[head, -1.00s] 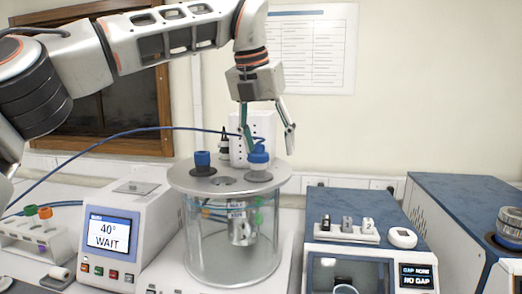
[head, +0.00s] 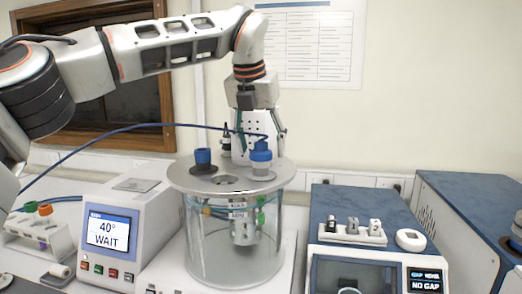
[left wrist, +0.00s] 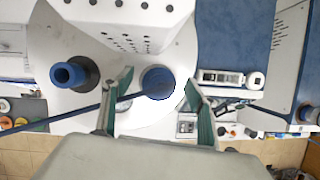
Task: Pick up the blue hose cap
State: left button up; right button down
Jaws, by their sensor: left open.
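The blue hose cap (head: 260,152) sits on a whitish fitting on the right part of the round metal lid (head: 236,187), with a blue hose joined to it. It also shows in the left wrist view (left wrist: 158,82), between the fingertips. My left gripper (head: 261,131) points down just above the cap. Its fingers are open, one on each side of the cap, with gaps visible in the left wrist view (left wrist: 156,76). A second blue cap (head: 203,156) stands on a dark base at the lid's left. My right gripper is not in view.
The lid covers a glass vessel (head: 205,240). A controller box reading "40° WAIT" (head: 108,233) stands at left. The blue hose (head: 105,137) arches in from the left. A blue-topped device (head: 337,202) is at right.

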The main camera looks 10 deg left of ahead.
pick_arm(q)
jog(key=c, duration=1.2)
jog(key=shift+o, duration=0.2)
jog(key=shift+w, duration=0.1)
